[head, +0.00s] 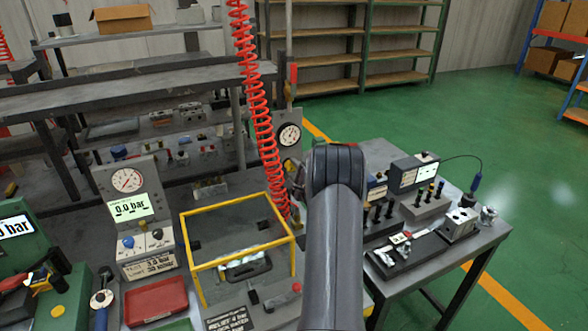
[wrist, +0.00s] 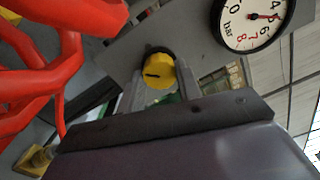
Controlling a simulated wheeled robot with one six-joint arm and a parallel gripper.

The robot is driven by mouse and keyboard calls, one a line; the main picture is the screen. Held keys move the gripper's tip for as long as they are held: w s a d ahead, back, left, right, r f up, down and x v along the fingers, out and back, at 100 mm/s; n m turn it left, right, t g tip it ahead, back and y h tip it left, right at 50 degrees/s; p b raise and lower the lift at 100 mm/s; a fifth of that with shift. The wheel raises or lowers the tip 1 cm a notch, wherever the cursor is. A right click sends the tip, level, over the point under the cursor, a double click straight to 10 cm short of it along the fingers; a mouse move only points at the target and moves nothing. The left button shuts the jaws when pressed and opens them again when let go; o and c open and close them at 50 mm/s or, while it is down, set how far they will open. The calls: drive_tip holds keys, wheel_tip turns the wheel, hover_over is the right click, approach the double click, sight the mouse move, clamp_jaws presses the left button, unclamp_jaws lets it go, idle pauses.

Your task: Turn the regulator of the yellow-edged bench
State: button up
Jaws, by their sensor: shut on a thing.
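The regulator's yellow knob (wrist: 160,71) has a dark pointer mark and sits on a grey panel in the wrist view. My gripper (wrist: 160,82) has one finger on each side of it and is shut on it. A round white bar gauge (wrist: 252,20) is on the same panel, upper right. Its red needle points near the 5, though small marks are hard to read.
The red coiled hose (head: 255,100) hangs close to my gripper and fills the left of the wrist view. A yellow frame (head: 240,250) stands on the bench left of my arm. Another bench (head: 440,250) with instruments stands right. Green floor beyond is clear.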

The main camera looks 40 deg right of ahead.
drive_tip(key=shift+m, duration=0.3)
drive_tip(key=o, duration=1)
drive_tip(key=b+v, duration=0.2)
drive_tip(key=v, duration=0.9)
drive_tip(key=shift+b, duration=0.3)
drive_tip(key=shift+w+d, duration=0.1)
drive_tip(key=shift+w, duration=0.1)
drive_tip(key=p+x, duration=0.2)
drive_tip(key=x, duration=0.8)
drive_tip(key=shift+w+p, duration=0.35)
